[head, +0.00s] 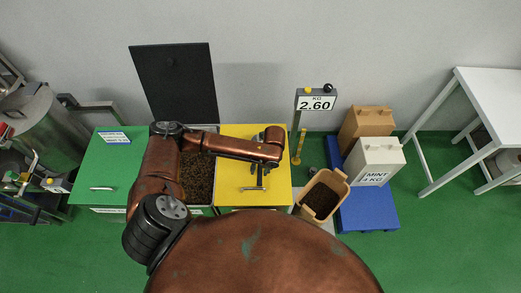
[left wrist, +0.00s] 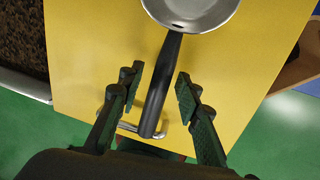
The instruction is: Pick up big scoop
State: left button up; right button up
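The big scoop shows in the left wrist view as a round silver bowl (left wrist: 192,10) with a straight black handle (left wrist: 163,85) pointing toward my gripper. It lies over the yellow surface (left wrist: 85,50). My left gripper (left wrist: 158,80) is open, with one dark finger on each side of the handle and a gap on both sides. In the head view my left gripper (head: 257,178) is above the yellow lid (head: 235,190), and my arm hides most of the scoop. My right gripper is in neither view.
A bin of dark tea (head: 198,175) and a green lid (head: 105,165) are to the left. A tan tub (head: 338,181), a scale display reading 2.60 (head: 316,103) and a white MINT box (head: 375,158) are to the right. A metal lid handle (left wrist: 128,127) is near the fingers.

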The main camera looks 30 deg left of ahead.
pick_arm(q)
grip_shut()
jog(key=shift+r, duration=0.15)
dwell(0.4)
jog(key=shift+w+r, duration=0.1)
jog(key=shift+r, duration=0.55)
jog(key=s+r, duration=0.1)
jog(key=r, duration=0.1)
jog(key=s+d+r, duration=0.1)
jog(key=r, duration=0.1)
jog(key=s+r, duration=0.1)
jog(key=r, duration=0.1)
jog(key=shift+s+d+r, duration=0.3)
jog(key=shift+s+d, duration=0.1)
jog(key=s+d+r, duration=0.4)
jog(key=s, duration=0.5)
jog(key=shift+r, duration=0.4)
jog(key=c, duration=0.6)
grip_release()
grip_shut()
